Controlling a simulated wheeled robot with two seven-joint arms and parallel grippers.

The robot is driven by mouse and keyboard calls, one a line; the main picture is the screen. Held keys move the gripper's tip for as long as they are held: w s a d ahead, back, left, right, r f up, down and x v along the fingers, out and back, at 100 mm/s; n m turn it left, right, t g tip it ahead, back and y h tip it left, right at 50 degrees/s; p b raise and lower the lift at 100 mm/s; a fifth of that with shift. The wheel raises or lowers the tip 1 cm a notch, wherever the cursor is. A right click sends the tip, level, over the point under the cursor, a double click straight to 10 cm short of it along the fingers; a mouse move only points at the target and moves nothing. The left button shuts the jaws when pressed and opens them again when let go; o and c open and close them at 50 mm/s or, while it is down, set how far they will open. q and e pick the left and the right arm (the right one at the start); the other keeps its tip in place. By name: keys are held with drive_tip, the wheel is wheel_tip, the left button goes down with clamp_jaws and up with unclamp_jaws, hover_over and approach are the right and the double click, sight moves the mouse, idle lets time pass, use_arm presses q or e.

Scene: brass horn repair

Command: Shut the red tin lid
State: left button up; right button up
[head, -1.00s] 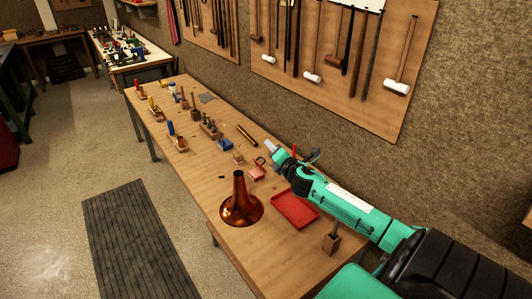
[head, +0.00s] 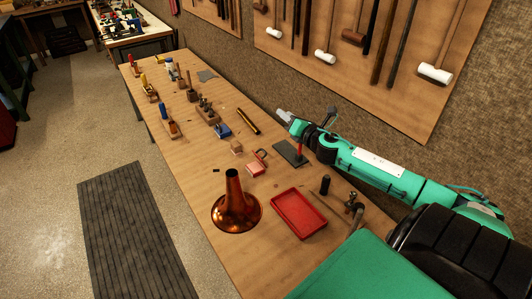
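A small red tin (head: 256,169) sits on the workbench, right of the middle of the head view. A dark red, frame-like piece (head: 261,155) stands up at its back edge and looks like its raised lid; it is too small to be sure. My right gripper (head: 283,116) is above the bench near its wall side, beyond the tin and apart from it. Its fingers are too small to tell whether they are open or shut. My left gripper is not in view.
A copper horn bell (head: 235,208) stands near the front edge. A shallow red tray (head: 299,214) lies right of it. A dark plate (head: 291,153) with a red-handled tool is under my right arm. Small tools and blocks fill the far bench (head: 190,165).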

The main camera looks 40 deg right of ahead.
drive_tip(key=f, duration=0.1)
drive_tip(key=b, duration=2.5)
approach(265, 152)
drive_tip(key=s, duration=0.3)
drive_tip(key=shift+a, duration=0.1)
drive_tip(key=shift+f, duration=0.2)
drive_tip(key=shift+w+r, duration=0.1)
drive_tip(key=shift+w, duration=0.6)
drive_tip(key=w, duration=0.3)
drive_tip(key=w+d, duration=0.1)
drive_tip(key=w, duration=0.3)
drive_tip(key=w+p, duration=0.1)
drive_tip(key=w, duration=0.2)
drive_tip(key=shift+w+d, duration=0.15)
drive_tip(key=shift+w, duration=0.15)
drive_tip(key=shift+w+d, duration=0.1)
drive_tip(key=shift+w, duration=0.75)
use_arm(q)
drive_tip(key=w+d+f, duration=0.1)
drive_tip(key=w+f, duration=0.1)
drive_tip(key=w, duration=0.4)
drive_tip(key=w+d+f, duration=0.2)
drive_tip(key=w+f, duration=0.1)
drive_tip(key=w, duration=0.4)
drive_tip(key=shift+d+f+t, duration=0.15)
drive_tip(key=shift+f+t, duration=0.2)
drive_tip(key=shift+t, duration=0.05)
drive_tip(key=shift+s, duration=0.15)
